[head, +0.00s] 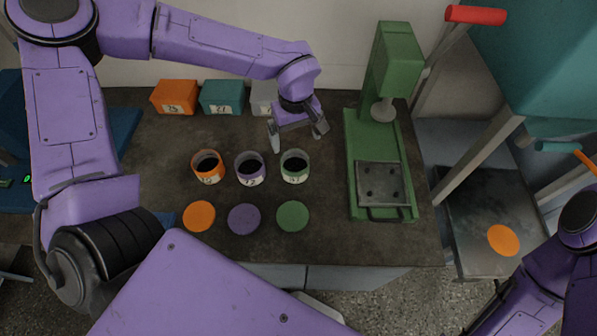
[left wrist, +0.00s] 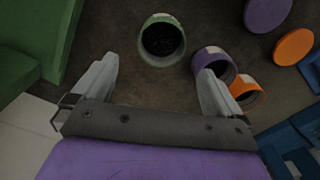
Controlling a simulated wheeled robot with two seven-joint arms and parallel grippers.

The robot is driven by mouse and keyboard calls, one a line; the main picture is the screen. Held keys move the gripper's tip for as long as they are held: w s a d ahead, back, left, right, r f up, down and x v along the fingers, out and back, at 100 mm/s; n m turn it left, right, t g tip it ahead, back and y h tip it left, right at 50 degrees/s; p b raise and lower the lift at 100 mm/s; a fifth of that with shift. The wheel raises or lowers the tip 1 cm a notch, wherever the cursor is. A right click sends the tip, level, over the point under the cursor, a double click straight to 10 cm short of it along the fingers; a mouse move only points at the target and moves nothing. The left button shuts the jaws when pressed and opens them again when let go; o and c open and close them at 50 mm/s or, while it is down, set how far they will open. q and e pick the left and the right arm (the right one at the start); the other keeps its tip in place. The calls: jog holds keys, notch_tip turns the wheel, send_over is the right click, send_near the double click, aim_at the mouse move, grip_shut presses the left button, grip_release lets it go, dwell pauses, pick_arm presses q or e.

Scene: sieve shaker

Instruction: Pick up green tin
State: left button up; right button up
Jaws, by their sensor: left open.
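The green tin (head: 295,167) stands upright and open-topped on the dark bench, at the right end of a row of tins, with dark contents and a white label. It also shows in the left wrist view (left wrist: 162,41), ahead of and between the fingers. My left gripper (head: 298,139) is open and empty, just behind and above the green tin, apart from it. Its two fingers also show in the left wrist view (left wrist: 158,88). My right arm shows at the lower right of the head view; its gripper cannot be made out.
An orange tin (head: 208,167) and a purple tin (head: 250,169) stand left of the green one. Orange (head: 199,216), purple (head: 244,219) and green (head: 292,216) lids lie in front. Labelled boxes (head: 222,97) line the back. A green machine (head: 378,130) stands at right.

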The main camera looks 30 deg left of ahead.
pick_arm(q)
jog(key=p, duration=0.2)
send_near(295, 161)
jog(key=s+f, duration=0.1)
jog(key=s+d+f, duration=0.1)
jog(key=f, duration=0.3)
jog(key=shift+s+d+f, duration=0.1)
jog(key=shift+s+d, duration=0.3)
jog(key=c, duration=0.9)
